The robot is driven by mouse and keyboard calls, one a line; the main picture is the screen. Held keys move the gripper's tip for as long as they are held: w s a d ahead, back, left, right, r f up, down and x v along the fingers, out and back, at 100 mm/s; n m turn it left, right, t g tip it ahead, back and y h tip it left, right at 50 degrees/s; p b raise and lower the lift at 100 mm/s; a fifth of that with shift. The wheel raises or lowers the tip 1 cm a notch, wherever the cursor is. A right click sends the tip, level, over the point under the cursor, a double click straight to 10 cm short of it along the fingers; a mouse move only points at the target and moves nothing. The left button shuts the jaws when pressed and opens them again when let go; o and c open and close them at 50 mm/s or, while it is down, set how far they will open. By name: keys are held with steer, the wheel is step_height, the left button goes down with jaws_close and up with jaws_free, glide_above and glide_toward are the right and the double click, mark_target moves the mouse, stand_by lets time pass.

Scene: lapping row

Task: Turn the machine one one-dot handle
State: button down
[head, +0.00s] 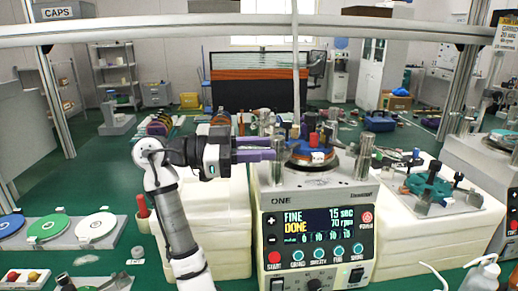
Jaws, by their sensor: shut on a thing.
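Machine one (318,196) stands in the middle of the head view, labelled "ONE". Its screen (320,225) reads FINE, DONE, 15 sec, 70 rpm. Any dots on the handle are too small to make out.
A grey post (363,156) stands at the machine's right. Coloured discs (95,226) lie on trays at lower left. A metal crossbar (180,30) spans above. A white bottle (482,274) stands at lower right.

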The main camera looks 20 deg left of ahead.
steer(key=c, duration=1.4)
jaws_free()
steer(key=b+v, duration=0.2)
steer(key=v, duration=1.1)
steer(key=shift+s+a, duration=0.1)
steer(key=shift+a, duration=0.3)
steer(key=shift+r, duration=0.1)
